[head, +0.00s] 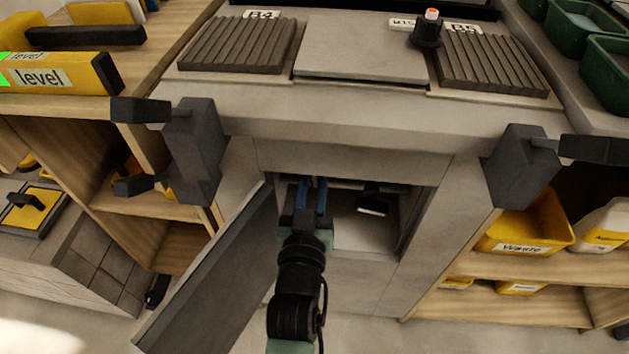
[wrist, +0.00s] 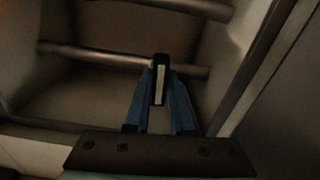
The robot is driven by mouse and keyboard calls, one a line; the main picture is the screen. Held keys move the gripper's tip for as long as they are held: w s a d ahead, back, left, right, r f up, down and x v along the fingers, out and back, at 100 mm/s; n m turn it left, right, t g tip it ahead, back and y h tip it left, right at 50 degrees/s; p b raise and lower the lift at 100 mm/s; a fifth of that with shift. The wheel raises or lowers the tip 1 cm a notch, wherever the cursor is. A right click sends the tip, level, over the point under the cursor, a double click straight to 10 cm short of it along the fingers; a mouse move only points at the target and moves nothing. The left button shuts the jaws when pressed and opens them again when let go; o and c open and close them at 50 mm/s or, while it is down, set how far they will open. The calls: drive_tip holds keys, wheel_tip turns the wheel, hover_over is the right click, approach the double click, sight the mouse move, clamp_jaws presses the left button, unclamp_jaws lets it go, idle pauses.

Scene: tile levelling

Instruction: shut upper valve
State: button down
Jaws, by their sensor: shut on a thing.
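My gripper (head: 312,187) reaches into an open cabinet below the worktop in the head view. In the wrist view, my gripper (wrist: 160,78) has its blue fingers closed on both sides of a valve handle (wrist: 160,82). The handle is dark with a pale strip. It appears to stand crosswise at a metal pipe (wrist: 100,55). Another pipe (wrist: 190,7) runs near the top of the wrist view; no handle shows on it there. The fingers and dim light hide the valve body. The head view does not show the held handle clearly.
The cabinet door (head: 215,275) hangs open left of my arm. A dark object with a bright face (head: 372,205) is inside, right of my gripper. The worktop edge (head: 340,115) overhangs the opening. Shelves with a yellow waste bin (head: 530,225) stand at right.

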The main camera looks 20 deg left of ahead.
idle(0.3)
drive_tip(key=c, duration=0.8)
unclamp_jaws()
drive_tip(key=shift+o, duration=0.2)
drive_tip(key=shift+s, duration=0.1)
drive_tip(key=p+v, duration=0.4)
drive_tip(key=v, duration=0.8)
drive_tip(key=shift+s, duration=0.4)
drive_tip(key=shift+d, duration=0.1)
